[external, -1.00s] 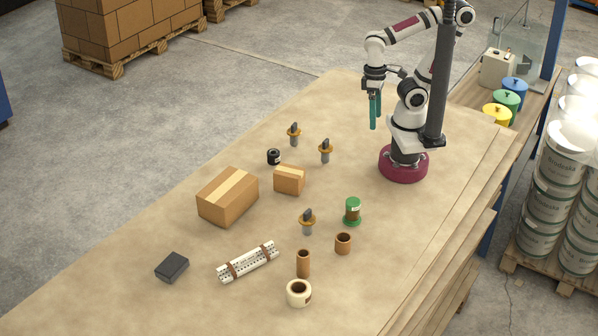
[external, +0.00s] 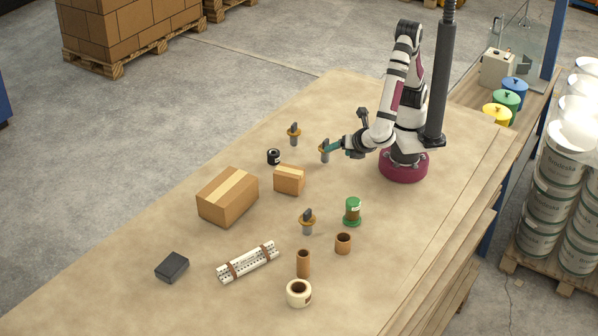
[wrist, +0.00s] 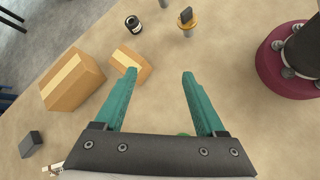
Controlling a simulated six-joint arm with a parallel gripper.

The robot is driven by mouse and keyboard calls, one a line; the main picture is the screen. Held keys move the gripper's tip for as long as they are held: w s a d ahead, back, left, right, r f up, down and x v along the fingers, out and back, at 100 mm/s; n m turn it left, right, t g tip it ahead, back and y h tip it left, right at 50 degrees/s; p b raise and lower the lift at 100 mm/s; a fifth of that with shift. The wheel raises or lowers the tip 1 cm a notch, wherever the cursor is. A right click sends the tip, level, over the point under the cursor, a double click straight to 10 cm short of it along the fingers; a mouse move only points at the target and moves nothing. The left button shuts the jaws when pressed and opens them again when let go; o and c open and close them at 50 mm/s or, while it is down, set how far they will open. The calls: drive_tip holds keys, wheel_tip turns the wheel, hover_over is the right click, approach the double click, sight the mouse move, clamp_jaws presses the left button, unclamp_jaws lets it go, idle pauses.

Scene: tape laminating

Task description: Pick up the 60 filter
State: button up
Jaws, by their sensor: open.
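Several small grey parts with orange collars and dark top tabs stand upright on the table. One is the rear part (external: 294,134), one the middle part (external: 325,152) and one the front part (external: 307,221). I cannot read a "60" on any of them, so I cannot tell which is the 60 filter. My gripper (external: 329,148), with teal fingers, overlaps the middle part in the external view. In the wrist view, my gripper (wrist: 159,73) is open and empty, and one orange-collared part (wrist: 187,22) stands apart, beyond the right fingertip.
A small carton (external: 289,180), a large carton (external: 228,196) and a black can (external: 274,157) lie left of my gripper. A green-capped spool (external: 352,211), brown tubes (external: 343,243), a tape roll (external: 299,293), a white strapped bundle (external: 248,262) and a dark box (external: 172,267) are nearer the front.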

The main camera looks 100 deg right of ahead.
sight(313, 234)
drive_tip(key=s+a+f+n+t+y, duration=0.1)
drive_tip(key=a+f+n+t, duration=0.2)
drive_tip(key=a+n, duration=0.25)
drive_tip(key=a+f+n+t+y, duration=0.2)
drive_tip(key=a+f+n+t, duration=0.15)
drive_tip(key=a, duration=0.35)
drive_tip(key=s+a+f+n+t+y, duration=0.1)
drive_tip(key=a+f+n+t, duration=0.15)
drive_tip(key=a+n, duration=0.35)
drive_tip(key=x, duration=1.5)
drive_tip(key=shift+s+d+f, duration=0.1)
drive_tip(key=shift+d+f, duration=0.15)
drive_tip(key=shift+f, duration=0.1)
clamp_jaws()
